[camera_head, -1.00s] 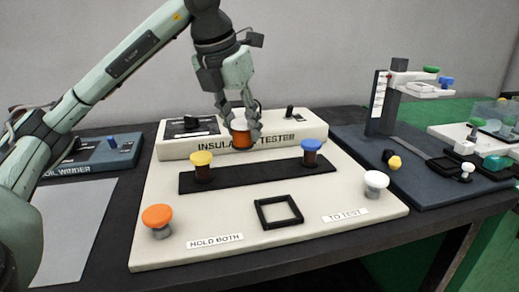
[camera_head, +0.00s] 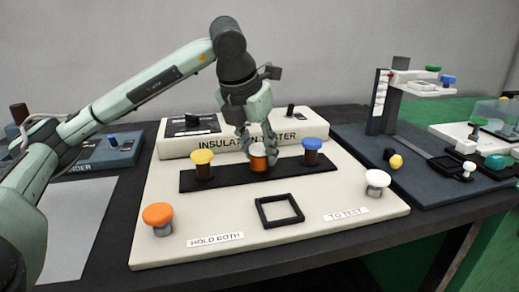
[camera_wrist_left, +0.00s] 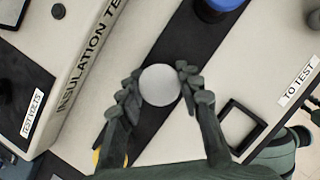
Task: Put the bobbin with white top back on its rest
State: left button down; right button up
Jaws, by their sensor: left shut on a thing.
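The bobbin with white top (camera_head: 258,159) has an orange-brown body and is upright between the fingers of my left gripper (camera_head: 258,148). Its white top shows as a pale disc (camera_wrist_left: 160,85) between the fingertips (camera_wrist_left: 158,90) in the left wrist view. My left gripper is shut on it. The bobbin is at the middle of the black strip (camera_head: 222,178), between the yellow-topped bobbin (camera_head: 203,166) and the blue-topped bobbin (camera_head: 312,154). I cannot tell whether its base touches the strip.
The insulation tester box (camera_head: 172,150) stands just behind the strip. A black square frame (camera_head: 262,214), an orange button (camera_head: 158,215) and a white button (camera_head: 376,180) are in front on the pale board. A dark stand (camera_head: 385,105) is at the right.

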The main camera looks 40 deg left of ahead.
pick_arm(q)
jog(key=c, duration=1)
grip_release()
jog(key=shift+c, duration=0.2)
pick_arm(e)
jog(key=shift+d+r, duration=0.1)
jog(key=shift+r, duration=0.2)
pick_arm(q)
jog(key=shift+r, duration=0.25)
jog(key=p+v, duration=0.2)
jog(key=v, duration=0.9)
jog(key=shift+s+r, duration=0.15)
jog(key=shift+r, duration=0.2)
pick_arm(e)
jog(key=f, duration=0.5)
jog(key=shift+a, duration=0.25)
jog(key=shift+s, duration=0.1)
